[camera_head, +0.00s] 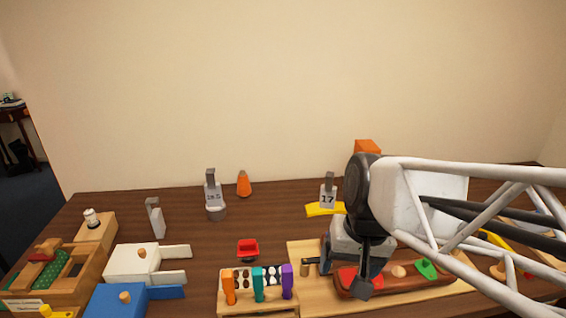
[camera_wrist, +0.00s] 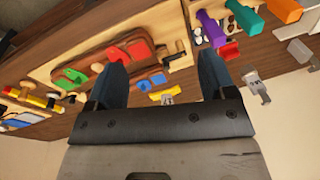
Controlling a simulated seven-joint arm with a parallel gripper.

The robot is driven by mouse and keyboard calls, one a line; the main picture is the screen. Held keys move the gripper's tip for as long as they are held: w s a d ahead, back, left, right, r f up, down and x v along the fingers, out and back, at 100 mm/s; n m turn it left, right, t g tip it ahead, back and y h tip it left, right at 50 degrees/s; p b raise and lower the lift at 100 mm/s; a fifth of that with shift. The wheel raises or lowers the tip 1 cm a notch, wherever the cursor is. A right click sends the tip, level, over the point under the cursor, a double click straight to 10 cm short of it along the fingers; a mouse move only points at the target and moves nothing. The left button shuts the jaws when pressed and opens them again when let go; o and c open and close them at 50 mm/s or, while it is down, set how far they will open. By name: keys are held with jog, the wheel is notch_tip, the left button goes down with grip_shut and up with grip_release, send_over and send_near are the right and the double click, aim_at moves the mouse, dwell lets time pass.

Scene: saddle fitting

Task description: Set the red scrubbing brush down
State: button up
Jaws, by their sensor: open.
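My gripper (camera_head: 350,277) is open over the light wooden board (camera_head: 302,250) at the front right of centre. In the wrist view its two dark fingers (camera_wrist: 162,72) stand apart with nothing held between them. Below is a long red-brown piece (camera_head: 391,286) bearing a red part (camera_head: 347,276), a pale wooden knob and a green part (camera_head: 427,268). The red part also shows in the wrist view (camera_wrist: 139,50). I cannot tell whether any red item is the scrubbing brush. A red block (camera_head: 46,250) lies on the wooden box at far left.
A small red tray (camera_head: 248,249) stands behind a rack (camera_head: 258,284) with orange, teal and purple handles. White (camera_head: 131,264) and blue (camera_head: 117,301) blocks are at left. Grey tagged stands (camera_head: 214,199) and an orange cone-like item (camera_head: 244,184) are at the back. The middle back is fairly clear.

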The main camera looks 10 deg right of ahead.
jog(key=shift+s+d+r+n+t+h, duration=0.3)
jog(key=shift+s+d+n+h, duration=0.15)
jog(key=shift+s, duration=0.35)
jog(key=shift+s+d+r+n+t+h, duration=0.35)
jog(key=shift+s+d+n, duration=0.1)
jog(key=shift+s, duration=0.3)
